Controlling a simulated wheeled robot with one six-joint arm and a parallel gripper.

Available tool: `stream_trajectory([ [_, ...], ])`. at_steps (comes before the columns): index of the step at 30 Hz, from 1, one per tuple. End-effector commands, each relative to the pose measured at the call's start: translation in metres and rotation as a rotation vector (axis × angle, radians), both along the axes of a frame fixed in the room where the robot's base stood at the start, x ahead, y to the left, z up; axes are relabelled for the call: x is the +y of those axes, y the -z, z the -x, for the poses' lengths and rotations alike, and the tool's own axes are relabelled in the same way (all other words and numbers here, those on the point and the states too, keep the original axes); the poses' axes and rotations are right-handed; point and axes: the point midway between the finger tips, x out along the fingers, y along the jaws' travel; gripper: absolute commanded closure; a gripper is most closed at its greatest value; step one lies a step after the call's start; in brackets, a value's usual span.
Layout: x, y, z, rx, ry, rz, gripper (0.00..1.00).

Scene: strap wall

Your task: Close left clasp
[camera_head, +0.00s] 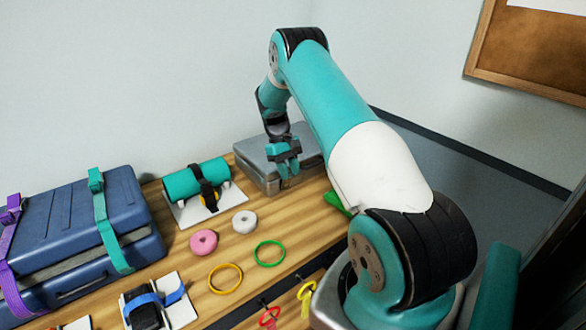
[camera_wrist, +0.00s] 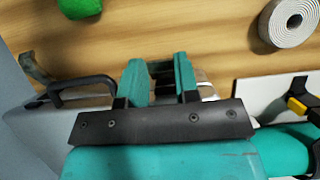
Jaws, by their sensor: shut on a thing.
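A grey metal case (camera_head: 254,171) lies at the far right end of the wooden table. In the wrist view the case (camera_wrist: 30,125) shows its black handle (camera_wrist: 80,88), and another clasp (camera_wrist: 36,68) stands out from its edge at left. My gripper (camera_head: 285,168) is at the case's front edge. In the wrist view my gripper's fingers (camera_wrist: 163,75) stand beside the handle, shut on the left clasp. The clasp is mostly hidden by the fingers; a pale metallic bit (camera_wrist: 206,90) shows beside them. I cannot tell how far the clasp is turned.
A teal roll (camera_head: 195,178) strapped on a white board lies left of the case. White (camera_head: 245,222) and pink (camera_head: 203,243) tape rolls, and green (camera_head: 270,253) and yellow (camera_head: 225,278) rings, lie in front. A blue suitcase (camera_head: 65,217) with straps stands at far left.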

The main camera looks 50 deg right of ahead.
Motion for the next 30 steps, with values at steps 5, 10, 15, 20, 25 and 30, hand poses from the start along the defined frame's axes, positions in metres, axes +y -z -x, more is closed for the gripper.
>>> stream_trajectory([
  [5, -0.001, 0.002, 0.002, 0.005, 0.008, 0.004, 1.00],
  [10, 0.000, 0.002, 0.002, 0.005, 0.006, 0.003, 0.50],
  [15, 0.001, 0.001, 0.001, 0.003, 0.002, 0.003, 0.45],
  [20, 0.000, -0.001, 0.000, 0.002, 0.001, 0.002, 0.45],
  [25, -0.001, -0.021, -0.008, -0.001, -0.001, 0.003, 0.45],
  [30, -0.004, -0.061, -0.024, -0.001, 0.000, 0.004, 0.45],
])
